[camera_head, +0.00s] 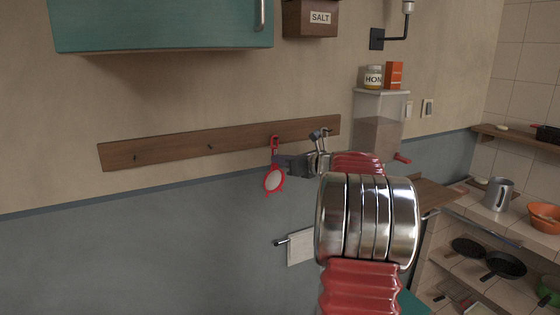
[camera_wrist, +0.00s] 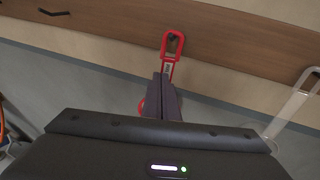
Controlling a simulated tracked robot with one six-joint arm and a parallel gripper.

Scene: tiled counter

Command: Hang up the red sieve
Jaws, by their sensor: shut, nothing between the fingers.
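The red sieve (camera_head: 274,181) is at the wooden hook rail (camera_head: 180,145), its round mesh head low and its handle up. In the wrist view, the looped end of the sieve's red handle (camera_wrist: 167,66) lies against the rail, with a dark hook showing inside the loop. The sieve appears to hang there. My gripper (camera_head: 281,162) is just beside the handle in the head view. In the wrist view, my gripper's fingers (camera_wrist: 164,80) are shut together, empty, and hide most of the sieve below the loop.
Bare hooks (camera_head: 210,147) stick out of the rail to the left. A pale see-through handle (camera_wrist: 292,103) hangs to the right in the wrist view. A grain dispenser (camera_head: 380,125) stands to the right of the rail. A white towel (camera_head: 300,248) hangs below.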

